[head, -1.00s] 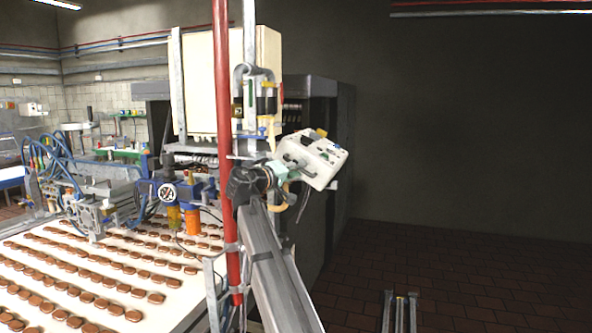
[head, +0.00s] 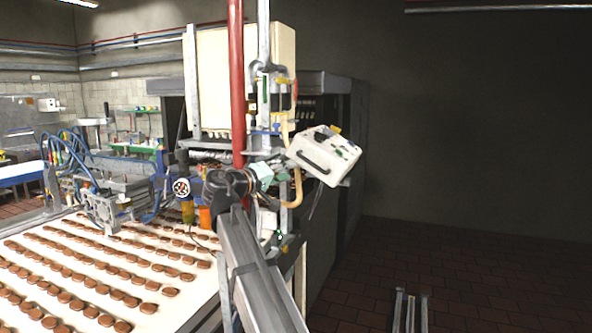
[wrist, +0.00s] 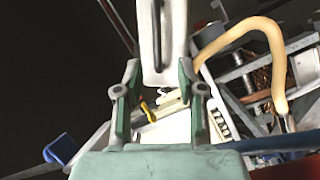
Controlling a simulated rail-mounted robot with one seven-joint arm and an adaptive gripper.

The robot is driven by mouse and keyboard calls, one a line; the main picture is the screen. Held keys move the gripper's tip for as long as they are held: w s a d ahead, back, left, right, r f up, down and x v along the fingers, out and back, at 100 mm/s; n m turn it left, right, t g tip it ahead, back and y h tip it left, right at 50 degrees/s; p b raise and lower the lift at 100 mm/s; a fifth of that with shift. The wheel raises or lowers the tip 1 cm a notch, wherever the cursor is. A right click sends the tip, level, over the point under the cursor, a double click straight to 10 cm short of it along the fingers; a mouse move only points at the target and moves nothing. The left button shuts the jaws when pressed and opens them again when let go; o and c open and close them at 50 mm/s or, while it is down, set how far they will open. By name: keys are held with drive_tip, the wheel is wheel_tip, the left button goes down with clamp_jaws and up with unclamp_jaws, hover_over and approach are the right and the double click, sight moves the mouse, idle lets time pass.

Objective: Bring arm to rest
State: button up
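My arm (head: 250,265) rises from the bottom of the head view to a dark joint. In the wrist view the two green fingers (wrist: 158,100) stand apart, so my gripper is open. A white body with a dark bar (wrist: 162,40), probably the control box, shows beyond and between the fingertips. I see nothing clearly held.
A red pole (head: 237,80) stands right behind my arm. A conveyor (head: 190,292) with rows of brown biscuits (head: 100,280) lies at left, with a blue-hosed machine (head: 110,200) behind it. A tan hose (wrist: 255,30) curves close by my gripper. The floor at right is mostly free.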

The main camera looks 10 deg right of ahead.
drive_tip(key=shift+s+a, duration=0.4)
drive_tip(key=shift+a, duration=0.1)
